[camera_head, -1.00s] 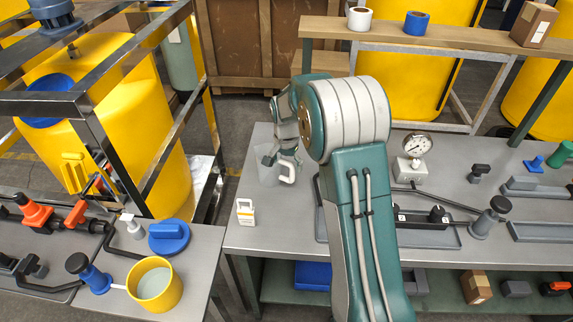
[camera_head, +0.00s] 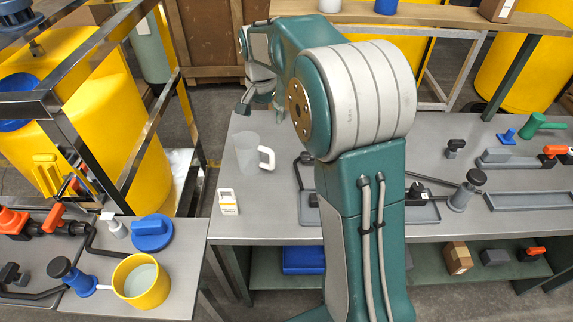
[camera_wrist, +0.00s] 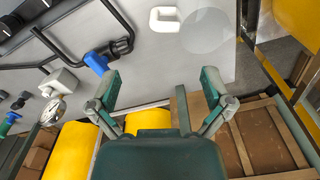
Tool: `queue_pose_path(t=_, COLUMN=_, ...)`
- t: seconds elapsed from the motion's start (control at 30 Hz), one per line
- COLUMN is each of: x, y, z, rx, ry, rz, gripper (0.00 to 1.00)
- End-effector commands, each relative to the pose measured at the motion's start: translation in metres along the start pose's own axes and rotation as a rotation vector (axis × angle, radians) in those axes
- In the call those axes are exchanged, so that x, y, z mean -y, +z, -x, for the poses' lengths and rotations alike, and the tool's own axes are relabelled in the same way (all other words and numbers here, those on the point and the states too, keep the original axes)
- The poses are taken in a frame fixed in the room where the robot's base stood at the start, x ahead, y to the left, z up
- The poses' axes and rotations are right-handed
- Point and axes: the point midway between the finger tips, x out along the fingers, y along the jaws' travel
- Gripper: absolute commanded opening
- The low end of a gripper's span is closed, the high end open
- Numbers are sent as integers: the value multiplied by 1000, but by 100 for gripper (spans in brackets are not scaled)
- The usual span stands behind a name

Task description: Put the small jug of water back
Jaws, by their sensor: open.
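The small jug (camera_head: 246,153) is clear, with a white handle (camera_head: 267,158) on its right side. It stands upright on the grey bench top, near the bench's left end. I cannot make out any water in it. In the wrist view the jug (camera_wrist: 207,31) is seen from above, with its white handle (camera_wrist: 164,19) to its left. My gripper (camera_head: 260,106) is open and empty, apart from the jug and above and beyond it. In the wrist view the gripper (camera_wrist: 161,77) has its fingers spread wide, with the jug past the fingertips.
A small white and yellow box (camera_head: 227,203) stands nearer on the same bench (camera_head: 265,222). A yellow pot (camera_head: 158,292) with pale liquid, a blue cap (camera_head: 152,234) and fittings are on the left bench. Black pipework (camera_head: 300,172) lies right of the jug. A wooden shelf (camera_head: 445,14) runs behind.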

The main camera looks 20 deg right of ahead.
Motion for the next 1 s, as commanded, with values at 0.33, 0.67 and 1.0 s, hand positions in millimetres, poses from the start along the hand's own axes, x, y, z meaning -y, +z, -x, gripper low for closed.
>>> queue_pose_path(t=0.33, x=-44, y=73, z=66, rx=-116, ry=-79, rz=212, gripper=100)
queue_pose_path(t=0.67, x=-93, y=146, z=92, rx=-234, ry=-132, rz=409, gripper=100)
queue_pose_path(t=1.0, x=-143, y=215, z=85, rx=-368, ry=-169, rz=606, gripper=100)
